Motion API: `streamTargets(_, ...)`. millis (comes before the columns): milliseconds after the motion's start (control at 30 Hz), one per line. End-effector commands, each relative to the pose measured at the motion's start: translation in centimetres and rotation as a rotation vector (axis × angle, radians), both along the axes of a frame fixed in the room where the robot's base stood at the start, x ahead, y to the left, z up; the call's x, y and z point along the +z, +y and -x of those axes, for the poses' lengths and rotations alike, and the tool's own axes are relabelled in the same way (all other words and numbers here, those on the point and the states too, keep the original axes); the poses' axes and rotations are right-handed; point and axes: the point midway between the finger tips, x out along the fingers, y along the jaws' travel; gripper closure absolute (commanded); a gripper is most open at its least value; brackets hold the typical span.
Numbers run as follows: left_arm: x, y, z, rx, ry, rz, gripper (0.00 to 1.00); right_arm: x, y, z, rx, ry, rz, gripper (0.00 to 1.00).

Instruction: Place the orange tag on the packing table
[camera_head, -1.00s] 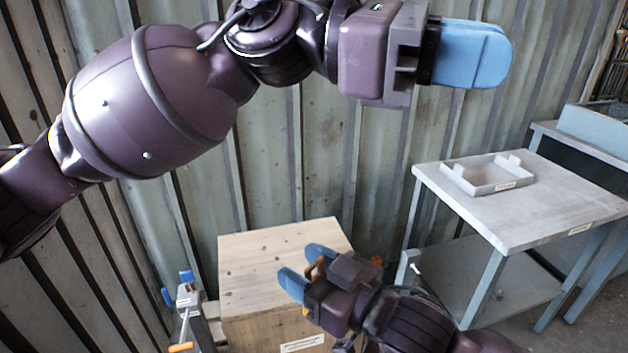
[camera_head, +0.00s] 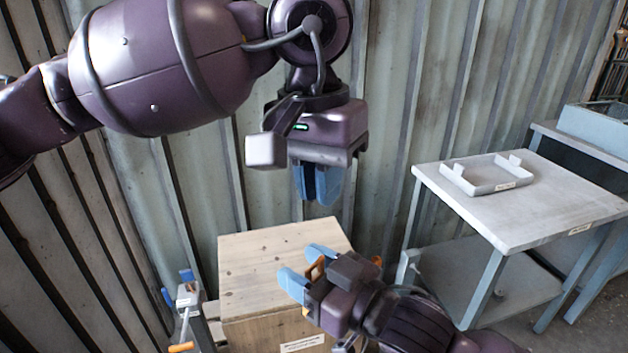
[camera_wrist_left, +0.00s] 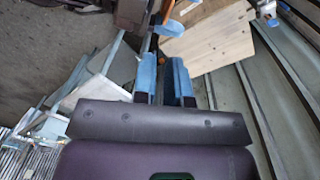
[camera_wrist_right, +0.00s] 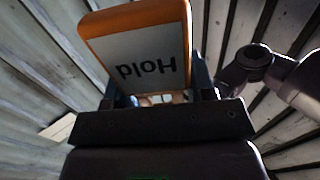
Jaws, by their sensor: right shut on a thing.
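The orange tag (camera_wrist_right: 135,20) has an orange frame and a pale face that reads "Hold", upside down in the right wrist view. My right gripper (camera_head: 303,272) is shut on it, above the right edge of the wooden crate. In the head view only small orange bits of the tag show among the fingers. My left gripper (camera_head: 317,183) is higher, empty, fingers pointing down, with a narrow gap between them; it also shows in the left wrist view (camera_wrist_left: 163,78). A grey table (camera_head: 545,215) stands at the right. I cannot read its label to confirm it is the packing table.
A shallow grey tray (camera_head: 487,187) sits at the back of the grey table's top; the front is bare. The wooden crate (camera_head: 270,262) has a clear top. A blue-and-grey stand (camera_head: 190,305) is left of it. Corrugated metal walls stand behind.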

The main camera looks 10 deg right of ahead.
Motion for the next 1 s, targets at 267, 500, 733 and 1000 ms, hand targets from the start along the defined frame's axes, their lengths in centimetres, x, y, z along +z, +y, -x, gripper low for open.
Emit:
streamTargets(267, -0.2, 0.7, -0.1, -0.138, -0.009, -0.037, 0.87, 0.0, 0.0, 0.0, 0.000, 0.000, 0.000, 0.72)
streamTargets(500, -2.6, 0.6, 0.1, -0.144, -0.007, -0.037, 0.87, 0.0, 0.0, 0.0, 0.000, 0.000, 0.000, 0.72)
streamTargets(733, -6.2, 0.5, 0.2, -0.143, -0.007, -0.036, 0.87, 0.0, 0.0, 0.0, 0.000, 0.000, 0.000, 0.72)
streamTargets(1000, -10.1, 0.4, 0.3, -0.142, -0.007, -0.035, 0.87, 0.0, 0.0, 0.0, 0.000, 0.000, 0.000, 0.72)
